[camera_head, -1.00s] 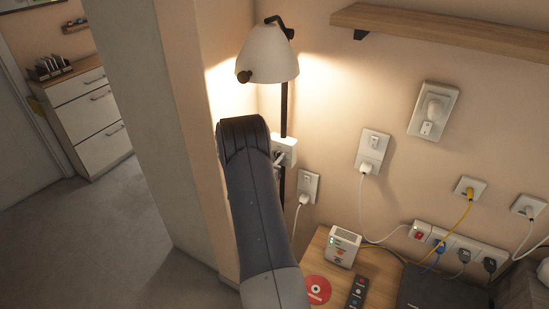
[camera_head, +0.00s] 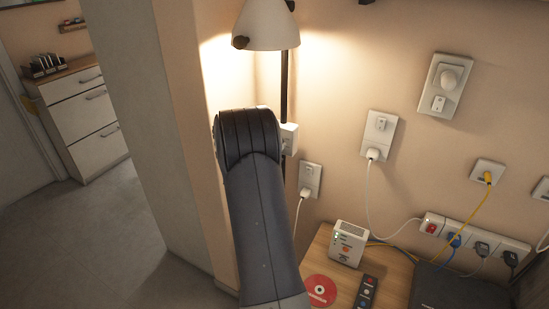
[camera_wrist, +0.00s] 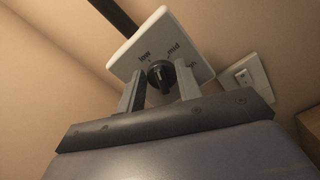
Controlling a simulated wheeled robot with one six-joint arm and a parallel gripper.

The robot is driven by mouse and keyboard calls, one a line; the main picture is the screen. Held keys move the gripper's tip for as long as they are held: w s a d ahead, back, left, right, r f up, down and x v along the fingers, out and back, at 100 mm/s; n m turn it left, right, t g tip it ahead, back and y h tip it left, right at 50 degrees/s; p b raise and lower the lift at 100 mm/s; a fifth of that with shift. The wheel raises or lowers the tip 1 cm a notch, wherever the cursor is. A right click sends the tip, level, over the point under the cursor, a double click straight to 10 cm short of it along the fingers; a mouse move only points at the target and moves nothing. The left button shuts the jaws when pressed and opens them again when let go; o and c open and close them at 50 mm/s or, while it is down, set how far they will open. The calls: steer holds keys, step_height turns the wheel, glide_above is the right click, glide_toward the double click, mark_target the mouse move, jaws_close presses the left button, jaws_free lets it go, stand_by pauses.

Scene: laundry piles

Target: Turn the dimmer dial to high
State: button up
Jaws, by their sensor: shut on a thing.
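The dimmer is a white square plate (camera_wrist: 128,58) on a black pole, with a black round dial (camera_wrist: 160,75) in its middle. The words "low" and "mid" show on the plate; a third mark is partly hidden behind the right finger. My gripper (camera_wrist: 161,82) is shut on the dial, one grey finger on each side of it. I cannot clearly read where the dial points. In the head view only an edge of the dimmer plate (camera_head: 289,138) shows beside my arm, and my gripper is hidden there.
A lit lamp (camera_head: 266,27) hangs above the dimmer. A wooden top (camera_head: 317,262) below holds a white box (camera_head: 348,243), a red disc (camera_head: 319,290) and a remote (camera_head: 366,292). A wall corner stands left.

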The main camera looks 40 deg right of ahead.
steer(key=m+b, duration=0.6)
steer(key=b, duration=0.5)
steer(key=f+m+b, duration=0.1)
steer(key=m+b, duration=0.5)
steer(key=b, duration=0.6)
steer(key=m+b, duration=0.6)
steer(key=b, duration=0.6)
steer(key=shift+s+f+m, duration=0.2)
steer(key=shift+f+m, duration=0.05)
steer(key=shift+m, duration=0.15)
steer(key=shift+r, duration=0.1)
steer(key=o, duration=1)
steer(key=shift+c, duration=0.2)
steer(key=v, duration=1)
steer(key=shift+a, duration=0.35)
